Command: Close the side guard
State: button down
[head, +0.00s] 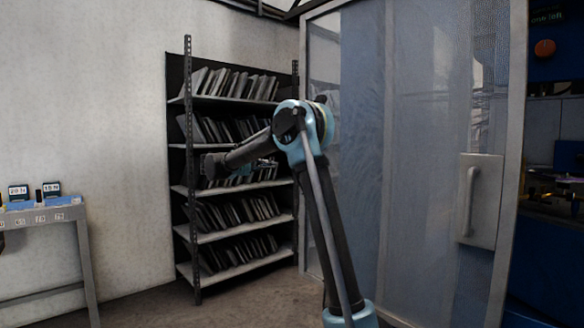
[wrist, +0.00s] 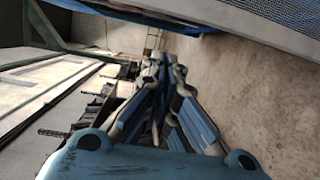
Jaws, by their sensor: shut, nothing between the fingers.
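The side guard (head: 430,130) is a tall grey-framed panel with a translucent, bluish mesh pane, filling the right half of the head view. A pale plate with an upright bar handle (head: 469,201) sits near its right edge. Blue machine parts show past that edge, so the guard does not cover them in this view. My gripper (wrist: 160,62) is shut and empty in the wrist view, its fingertips together. In the head view my arm bends to the left in front of the shelves, away from the handle; the fingertips are hard to make out there.
A shelf rack (head: 240,238) with several rows of dark plates stands behind my arm. A bench (head: 45,214) with small boxes is at the far left. The machine (head: 548,255) is at the right edge. Bare floor (wrist: 235,100) shows in the wrist view.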

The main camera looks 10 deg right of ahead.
jog(key=w+d, duration=0.1)
jog(key=d, duration=0.8)
jog(key=shift+w+d+r, duration=0.15)
jog(key=shift+d+r, duration=0.05)
jog(key=shift+d, duration=0.15)
jog(key=shift+d, duration=0.1)
dwell(0.4)
